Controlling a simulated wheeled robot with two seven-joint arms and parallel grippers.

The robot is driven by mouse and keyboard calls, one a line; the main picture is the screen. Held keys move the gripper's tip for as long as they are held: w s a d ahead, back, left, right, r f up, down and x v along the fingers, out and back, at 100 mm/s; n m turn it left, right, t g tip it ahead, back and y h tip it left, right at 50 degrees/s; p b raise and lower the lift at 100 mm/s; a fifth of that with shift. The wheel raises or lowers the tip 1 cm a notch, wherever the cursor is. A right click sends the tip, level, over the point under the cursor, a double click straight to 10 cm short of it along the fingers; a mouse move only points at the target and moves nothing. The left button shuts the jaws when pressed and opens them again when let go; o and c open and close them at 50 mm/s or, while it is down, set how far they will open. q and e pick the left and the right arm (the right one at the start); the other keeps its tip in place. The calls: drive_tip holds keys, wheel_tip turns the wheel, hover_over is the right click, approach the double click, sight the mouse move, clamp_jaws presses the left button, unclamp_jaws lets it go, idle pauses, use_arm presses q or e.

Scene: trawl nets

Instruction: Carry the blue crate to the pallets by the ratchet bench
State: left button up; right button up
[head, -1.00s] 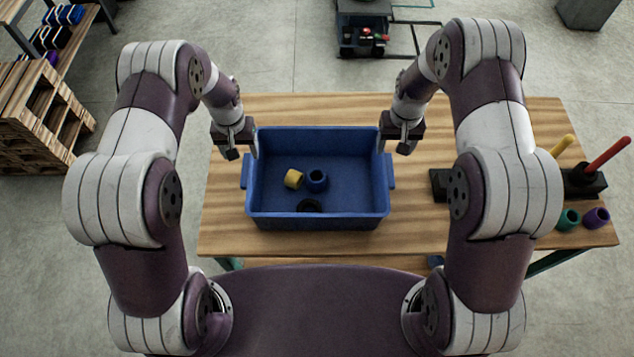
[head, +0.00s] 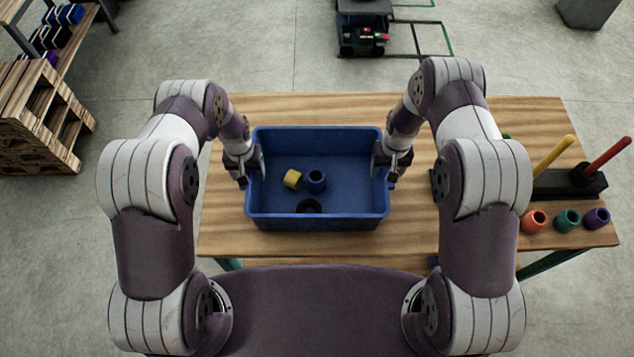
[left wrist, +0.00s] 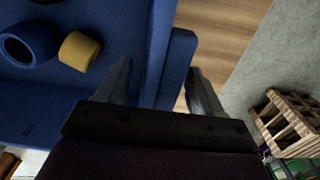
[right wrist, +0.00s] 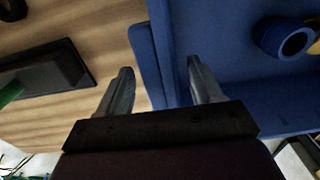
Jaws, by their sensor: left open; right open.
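The blue crate (head: 318,221) sits on the wooden table in front of me. My left gripper (head: 254,168) is at the crate's left end. In the left wrist view its open fingers (left wrist: 158,85) straddle the crate's side wall and handle (left wrist: 176,70). My right gripper (head: 384,166) is at the right end. In the right wrist view its open fingers (right wrist: 160,88) straddle the other handle (right wrist: 146,65). Neither gripper is closed on the crate.
On the table's right stand a black holder (head: 560,184) with a yellow and a red stick, and orange, teal and purple rings (head: 567,220). Stacked wooden pallets (head: 40,120) stand at left beside a rack. A dark wheeled cart (head: 363,30) is beyond the table. Grey floor between is clear.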

use_arm(q)
clamp_jaws()
use_arm(e)
clamp_jaws()
use_arm(q)
drive_tip(key=shift+r, duration=0.1)
use_arm(e)
drive_tip(key=shift+r, duration=0.1)
